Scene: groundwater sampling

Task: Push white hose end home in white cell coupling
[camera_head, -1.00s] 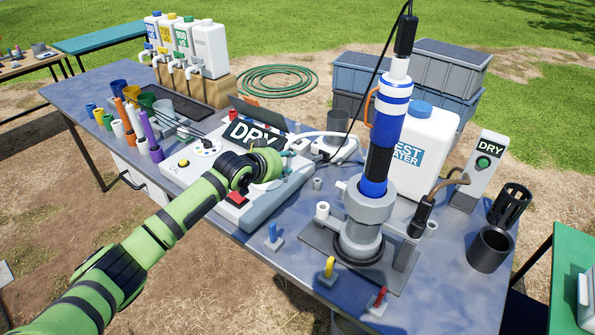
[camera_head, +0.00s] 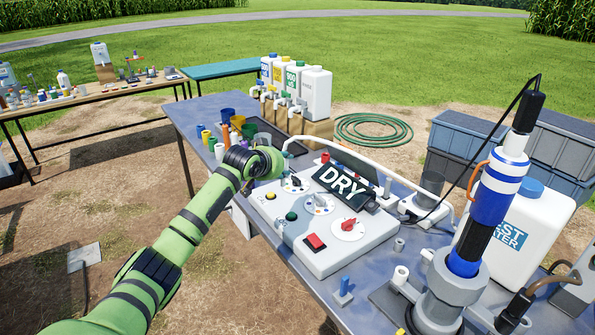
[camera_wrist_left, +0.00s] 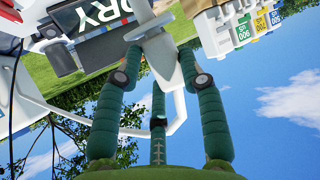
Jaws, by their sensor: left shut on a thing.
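My left gripper (camera_head: 286,150) is at the back left corner of the white instrument box with the DRY display (camera_head: 345,186). In the left wrist view its green padded fingers (camera_wrist_left: 160,62) are shut on a white and grey piece (camera_wrist_left: 150,28), which looks like the hose end. The white hose (camera_head: 375,150) arcs from near the gripper over the back of the box, down to the right. It also loops behind the fingers in the wrist view (camera_wrist_left: 55,113). I cannot make out the white cell coupling for certain, or whether the hose end touches it. My right gripper is not in view.
Coloured cups and tubes (camera_head: 225,135) stand just left of the gripper. Labelled jugs (camera_head: 316,92) stand behind it. The blue-striped pump cylinder (camera_head: 490,205), the test water jug (camera_head: 530,225) and grey crates (camera_head: 460,140) are at the right.

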